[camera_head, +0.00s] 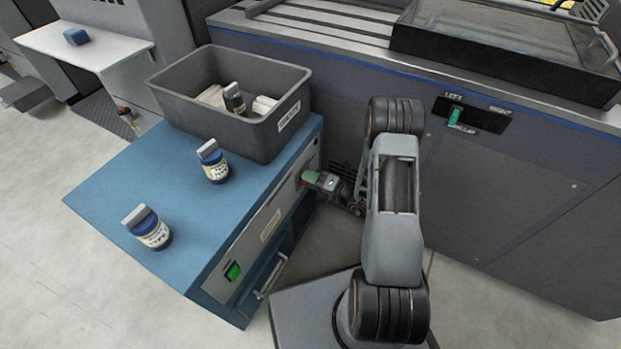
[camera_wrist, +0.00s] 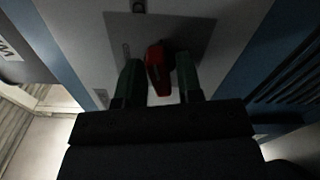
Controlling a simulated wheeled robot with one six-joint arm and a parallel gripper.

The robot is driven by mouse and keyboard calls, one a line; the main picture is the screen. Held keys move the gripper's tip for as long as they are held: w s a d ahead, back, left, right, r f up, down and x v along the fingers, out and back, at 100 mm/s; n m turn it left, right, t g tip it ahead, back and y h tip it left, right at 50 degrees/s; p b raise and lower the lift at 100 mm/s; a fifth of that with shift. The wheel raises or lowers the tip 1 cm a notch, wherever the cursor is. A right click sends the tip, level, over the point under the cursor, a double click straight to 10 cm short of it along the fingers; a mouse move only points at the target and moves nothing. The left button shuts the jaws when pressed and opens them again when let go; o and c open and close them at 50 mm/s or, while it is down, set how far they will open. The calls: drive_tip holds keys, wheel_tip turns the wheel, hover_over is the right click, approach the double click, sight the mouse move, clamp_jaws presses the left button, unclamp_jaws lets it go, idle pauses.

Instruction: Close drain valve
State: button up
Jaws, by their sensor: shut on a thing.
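The drain valve has a red handle (camera_wrist: 158,70) on a grey plate (camera_wrist: 190,35) on the front of the blue cabinet (camera_head: 110,190). My gripper (camera_head: 312,180) reaches the upper right end of the cabinet's front panel. The handle looks roughly in line with the fingers, slightly tilted. In the head view my gripper mostly hides the valve.
A grey bin (camera_head: 225,125) with a bottle and pale items stands on the cabinet. Two blue bottles (camera_head: 213,162) (camera_head: 150,228) stand beside it. The front has a green button (camera_head: 233,271) and a bar handle (camera_head: 270,277). A large grey machine (camera_head: 540,190) with a green switch (camera_head: 454,116) stands behind my arm.

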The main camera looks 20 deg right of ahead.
drive_tip(key=n, duration=0.3)
drive_tip(key=shift+n, duration=0.4)
drive_tip(key=n, duration=0.3)
drive_tip(key=shift+n, duration=0.3)
drive_tip(key=n, duration=0.4)
drive_tip(key=shift+f, duration=0.1)
drive_tip(key=shift+n+b, duration=0.6)
drive_tip(key=shift+n, duration=1.2)
drive_tip(key=o, duration=0.6)
drive_tip(key=p+v, duration=0.3)
drive_tip(key=v, duration=1.1)
